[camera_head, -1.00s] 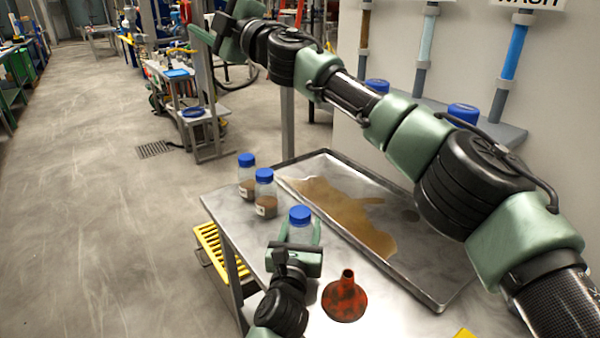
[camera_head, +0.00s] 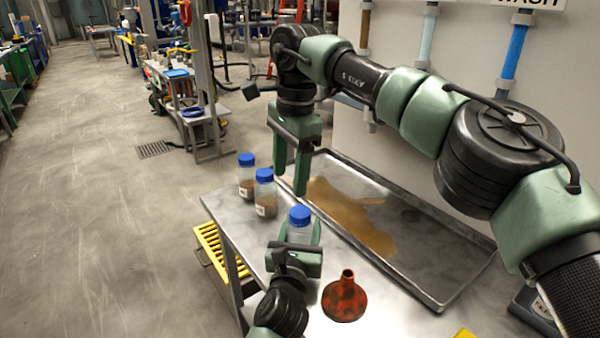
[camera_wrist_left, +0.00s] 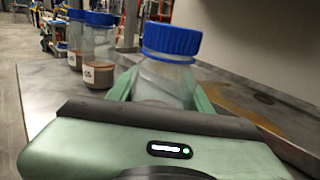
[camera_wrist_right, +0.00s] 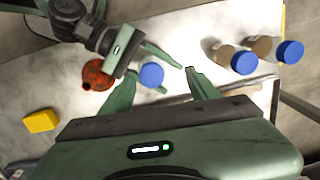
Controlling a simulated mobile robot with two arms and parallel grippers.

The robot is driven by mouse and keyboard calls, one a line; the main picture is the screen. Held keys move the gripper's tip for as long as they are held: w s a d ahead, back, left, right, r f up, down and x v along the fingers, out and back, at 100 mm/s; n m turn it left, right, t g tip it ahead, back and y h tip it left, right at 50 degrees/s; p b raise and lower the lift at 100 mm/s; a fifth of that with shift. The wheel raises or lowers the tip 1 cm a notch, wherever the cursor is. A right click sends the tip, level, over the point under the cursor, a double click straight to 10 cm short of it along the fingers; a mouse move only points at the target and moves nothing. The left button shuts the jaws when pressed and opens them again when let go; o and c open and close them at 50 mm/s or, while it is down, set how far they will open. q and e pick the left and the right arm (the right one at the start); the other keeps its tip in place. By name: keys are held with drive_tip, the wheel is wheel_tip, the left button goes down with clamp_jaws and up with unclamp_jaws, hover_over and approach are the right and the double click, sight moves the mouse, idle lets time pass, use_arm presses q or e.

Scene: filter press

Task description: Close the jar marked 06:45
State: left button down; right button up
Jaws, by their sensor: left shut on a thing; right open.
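A clear jar (camera_wrist_left: 160,82) with a blue lid (camera_wrist_left: 172,38) stands upright on the table's near part, also in the head view (camera_head: 299,230). My left gripper (camera_head: 300,243) is shut around its body. The lid sits level on top; I cannot tell if it is tight. No label shows on this jar. Two blue-lidded jars of brown matter, a nearer one (camera_head: 265,198) and a farther one (camera_head: 246,180), stand behind it; their label text is too small to read surely. My right gripper (camera_head: 290,184) is open and empty, pointing down above and behind the held jar.
A red-brown funnel (camera_head: 344,298) stands right of the held jar. A metal tray (camera_head: 440,300) with a tan spill lies on the table behind. A yellow object (camera_wrist_right: 40,121) lies near the table's front. The metal table edge (camera_head: 222,232) drops to open floor at left.

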sight(300, 211)
drive_tip(key=shift+s+d+n+h, duration=0.15)
drive_tip(key=shift+d+n+h, duration=0.3)
drive_tip(key=shift+d, duration=0.6)
drive_tip(key=shift+f, duration=4.05)
